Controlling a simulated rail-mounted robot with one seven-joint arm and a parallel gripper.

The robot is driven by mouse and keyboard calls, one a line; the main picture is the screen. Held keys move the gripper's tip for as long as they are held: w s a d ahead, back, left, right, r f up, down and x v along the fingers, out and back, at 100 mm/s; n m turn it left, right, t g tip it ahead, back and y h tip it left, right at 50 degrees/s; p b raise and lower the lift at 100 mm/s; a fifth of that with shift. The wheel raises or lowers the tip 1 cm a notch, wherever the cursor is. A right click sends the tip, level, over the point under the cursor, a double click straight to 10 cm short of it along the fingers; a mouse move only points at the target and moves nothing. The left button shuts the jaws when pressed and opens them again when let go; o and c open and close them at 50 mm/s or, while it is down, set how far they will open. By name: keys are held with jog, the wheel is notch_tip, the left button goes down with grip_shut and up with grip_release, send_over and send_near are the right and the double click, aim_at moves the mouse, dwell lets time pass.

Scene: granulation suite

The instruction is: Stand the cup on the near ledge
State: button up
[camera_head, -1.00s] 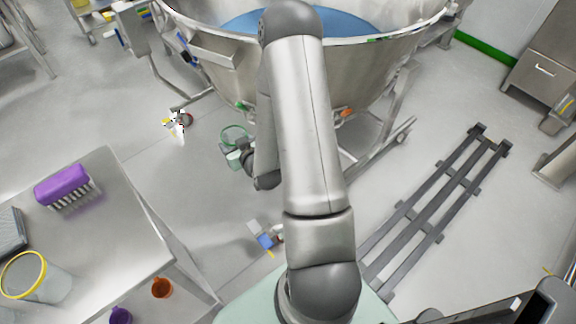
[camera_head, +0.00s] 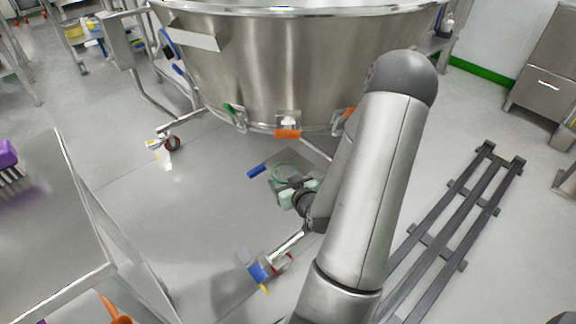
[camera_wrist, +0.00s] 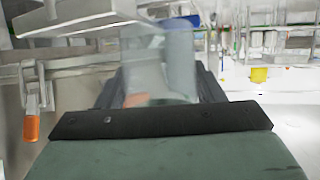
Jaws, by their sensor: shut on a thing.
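The cup (camera_head: 286,172) is clear with a green rim. It is in my gripper (camera_head: 293,184), which hangs below the big steel bowl in the head view. In the wrist view the cup (camera_wrist: 155,60) is a blurred, see-through shape between the dark fingers, and my gripper (camera_wrist: 160,92) is shut on it. Its lower part is hidden behind the gripper body. A flat metal ledge (camera_head: 195,38) juts from the bowl's left side. I cannot tell whether this is the near ledge.
The steel bowl (camera_head: 290,60) with orange and green clamps fills the upper middle. A steel table (camera_head: 50,225) stands at left with a purple brush (camera_head: 8,160) on it. A dark slatted rack (camera_head: 440,235) lies at right. Open floor lies between table and bowl.

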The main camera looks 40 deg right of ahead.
jog(key=shift+w+d+f+b, duration=0.15)
jog(key=shift+w+d+b, duration=0.4)
jog(key=shift+b, duration=1.1)
jog(key=shift+w+d+f+b, duration=0.15)
jog(key=shift+w+d+b, duration=0.35)
jog(key=shift+b, duration=1.1)
jog(key=w+d, duration=0.2)
jog(key=w, duration=0.1)
jog(key=w+d+p, duration=0.1)
jog(key=shift+w+d+r, duration=0.2)
jog(key=shift+d+r, duration=0.15)
jog(key=w+d, duration=0.1)
jog(key=w+d+f, duration=0.1)
jog(key=w+d, duration=0.1)
jog(key=shift+w+b, duration=0.15)
jog(key=shift+b, duration=0.15)
jog(key=shift+r, duration=0.15)
jog(key=shift+f, duration=0.25)
jog(key=o, duration=1)
jog(key=shift+r, duration=0.1)
jog(key=shift+o, duration=0.2)
